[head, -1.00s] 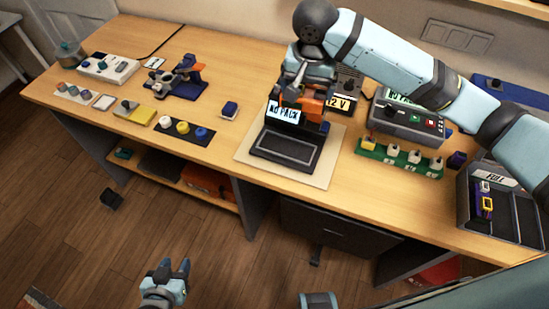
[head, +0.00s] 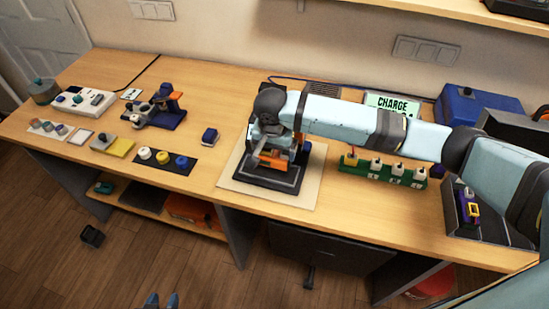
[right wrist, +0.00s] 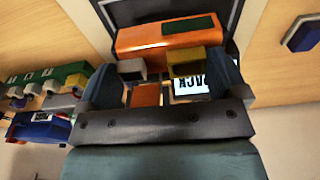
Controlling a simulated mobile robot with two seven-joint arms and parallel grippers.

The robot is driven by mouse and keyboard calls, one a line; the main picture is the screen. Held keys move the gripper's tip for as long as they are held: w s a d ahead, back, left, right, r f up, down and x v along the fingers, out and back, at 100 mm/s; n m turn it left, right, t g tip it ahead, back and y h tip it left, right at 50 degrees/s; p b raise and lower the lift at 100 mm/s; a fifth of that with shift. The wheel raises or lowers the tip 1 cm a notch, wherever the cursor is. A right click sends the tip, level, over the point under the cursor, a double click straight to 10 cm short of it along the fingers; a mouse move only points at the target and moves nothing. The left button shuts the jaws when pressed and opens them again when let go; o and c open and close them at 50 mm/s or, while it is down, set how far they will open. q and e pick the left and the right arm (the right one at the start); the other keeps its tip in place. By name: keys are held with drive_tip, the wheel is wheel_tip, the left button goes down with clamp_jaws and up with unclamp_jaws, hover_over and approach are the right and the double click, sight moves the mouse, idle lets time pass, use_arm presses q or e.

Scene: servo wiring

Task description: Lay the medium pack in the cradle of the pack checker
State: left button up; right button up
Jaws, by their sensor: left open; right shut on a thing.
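The pack checker (head: 297,183) is a black unit on a pale mat. Its cradle is at the front, and my right arm hides much of its back part. An orange pack (head: 272,161) is in my right gripper (head: 268,146), over the cradle. In the right wrist view the pack (right wrist: 150,40) is orange with a dark green panel, and my right gripper (right wrist: 158,68) is shut on it, with the black cradle frame around it. I cannot tell whether the pack rests on the cradle floor. My left gripper (head: 162,300) is open and empty at the bottom edge, off the desk.
A green board (head: 385,171) with several white plugs stands right of the checker. Behind it is a unit with a display reading CHARGE (head: 392,103). A black tray (head: 465,222) and a blue box (head: 478,103) are further right. A small blue block (head: 209,136) stands left; bare desk surrounds it.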

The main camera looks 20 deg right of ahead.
sight(274, 156)
wheel_tip(274, 156, down, 4)
drive_tip(key=shift+r, duration=0.15)
drive_tip(key=shift+f, duration=0.4)
drive_tip(key=o, duration=1)
drive_tip(key=shift+f, duration=0.1)
drive_tip(key=shift+r, duration=0.4)
wheel_tip(274, 156, up, 11)
drive_tip(key=s, duration=0.1)
drive_tip(key=shift+s+a+r, duration=0.15)
drive_tip(key=shift+a+r, duration=0.05)
drive_tip(key=shift+a, duration=0.25)
